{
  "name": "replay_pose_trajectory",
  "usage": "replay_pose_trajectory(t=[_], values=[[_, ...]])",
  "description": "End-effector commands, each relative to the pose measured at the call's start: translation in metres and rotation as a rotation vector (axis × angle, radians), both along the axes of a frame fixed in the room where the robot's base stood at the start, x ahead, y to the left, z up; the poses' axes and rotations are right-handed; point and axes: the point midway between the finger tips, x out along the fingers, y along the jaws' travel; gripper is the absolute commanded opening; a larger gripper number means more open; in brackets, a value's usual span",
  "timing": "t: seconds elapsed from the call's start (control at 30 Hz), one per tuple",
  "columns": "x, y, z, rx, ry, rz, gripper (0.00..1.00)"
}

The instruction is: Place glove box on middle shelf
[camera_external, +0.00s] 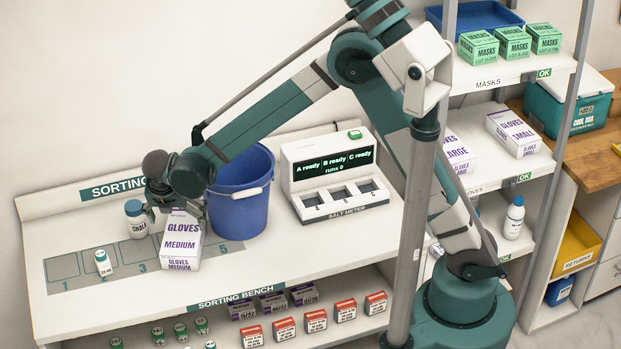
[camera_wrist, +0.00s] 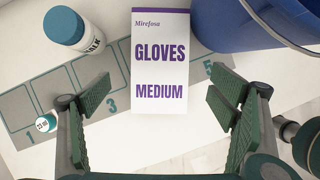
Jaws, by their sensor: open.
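The glove box (camera_external: 181,240), white with purple "GLOVES MEDIUM" print, stands on the sorting bench on the numbered strip. It also shows in the wrist view (camera_wrist: 159,62), between and ahead of my fingers. My gripper (camera_external: 178,212) is just above and behind the box in the external view. In the wrist view my gripper (camera_wrist: 163,115) is open, with green ridged pads apart on either side and nothing between them. The middle shelf (camera_external: 515,166), labelled "GLOVES", is on the rack at the right and holds a small glove box (camera_external: 513,133) and a large glove box (camera_external: 456,152).
A chalk bottle (camera_external: 136,219) stands close left of the box, and a blue bucket (camera_external: 242,200) close right. A small vial (camera_external: 103,262) is on the strip.

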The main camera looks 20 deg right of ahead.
Motion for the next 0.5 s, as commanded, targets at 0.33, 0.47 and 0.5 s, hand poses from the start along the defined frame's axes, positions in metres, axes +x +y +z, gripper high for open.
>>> replay_pose_trajectory(t=[0.33,0.47,0.5], values=[[-0.0033,0.0011,0.0085,0.0,0.0,0.0,0.84],[-0.0032,0.0011,0.0084,0.0,0.0,0.0,0.84],[-0.0032,0.0011,0.0084,0.0,0.0,0.0,0.84]])
